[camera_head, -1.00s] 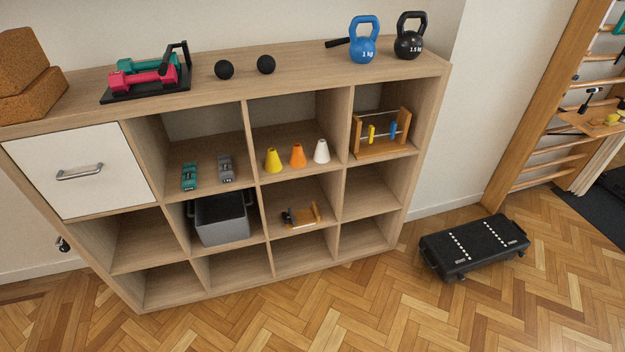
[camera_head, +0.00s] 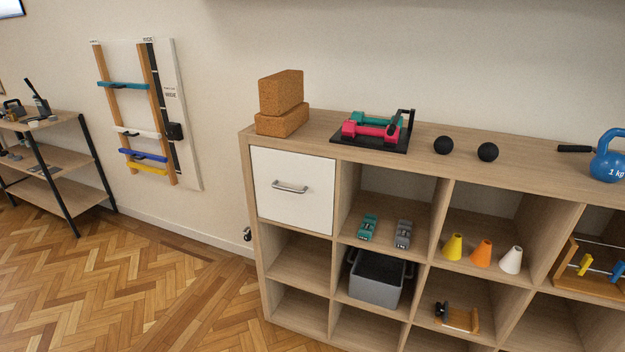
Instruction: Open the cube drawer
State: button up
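The cube drawer (camera_head: 294,207) has a white square front and fills the top left compartment of a wooden cube shelf (camera_head: 262,136). Its front looks flush with the shelf, so it is closed. A grey metal bar handle (camera_head: 290,187) sits across the upper middle of the front. Nothing covers the drawer or the handle. My gripper is not in view.
Cork blocks (camera_head: 282,118) and a dumbbell rack (camera_head: 384,143) stand on the shelf top. A grey bin (camera_head: 375,289) and cones (camera_head: 481,253) sit in compartments. The parquet floor (camera_head: 150,285) left of the shelf is clear. A metal-framed rack (camera_head: 50,188) stands far left.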

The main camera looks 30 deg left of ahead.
aim_at(308, 173)
jog(key=u, duration=1.15)
jog(key=i+j+z, duration=0.25)
jog(key=i+j, duration=0.35)
jog(key=i, duration=0.2)
jog(key=i+j+z, duration=0.25)
jog(key=i+j, duration=0.5)
jog(key=i+j+z, duration=0.3)
jog(key=i+j, duration=0.35)
jog(key=j, duration=0.2)
jog(key=k+u, duration=0.3)
jog(key=k+j+u, duration=0.1)
jog(key=k+u, duration=0.15)
